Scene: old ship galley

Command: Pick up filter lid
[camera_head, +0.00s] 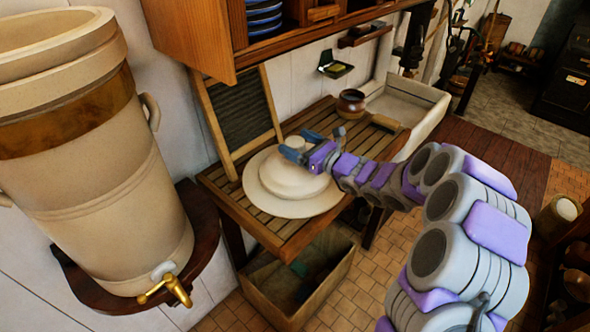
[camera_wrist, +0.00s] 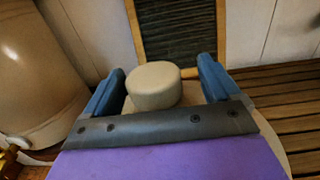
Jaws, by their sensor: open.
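The filter lid (camera_head: 293,178) is a round cream disc with a wide rim and a raised middle. It lies on the slatted wooden table in the head view. Its round knob (camera_wrist: 154,86) stands between my gripper's blue fingers in the wrist view. My gripper (camera_head: 297,148) is open over the lid, with one finger on each side of the knob and a visible gap at each side. My gripper also shows in the wrist view (camera_wrist: 156,88). The wrist hides much of the lid's disc there.
A large cream water filter (camera_head: 90,170) with a brass tap stands on a wall shelf at left. A washboard (camera_head: 240,115) leans behind the lid. A brown pot (camera_head: 351,103) and a brush (camera_head: 386,123) are near the sink (camera_head: 425,112). A wooden cabinet (camera_head: 200,35) hangs above.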

